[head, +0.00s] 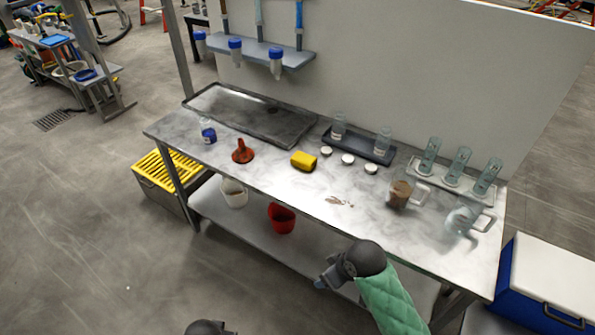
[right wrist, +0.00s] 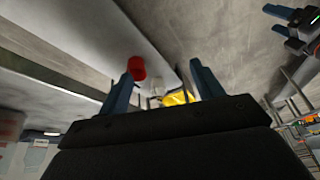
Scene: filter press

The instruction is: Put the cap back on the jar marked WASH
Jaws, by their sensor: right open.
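Two clear glass jars, a left one (head: 338,125) and a right one (head: 383,141), stand in a dark tray at the back of the bench. Their labels are too small to read, so I cannot tell which says WASH. Three white caps, left (head: 326,151), middle (head: 348,159) and right (head: 371,168), lie on the bench in front of that tray. My right gripper (head: 324,281) is in front of the bench's front edge, away from jars and caps. It is open and empty in the right wrist view (right wrist: 165,78).
A brown-filled jug (head: 399,194), clear jug (head: 461,220) and rack of glass cylinders (head: 449,182) stand right. A red bucket (head: 282,217) is below.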

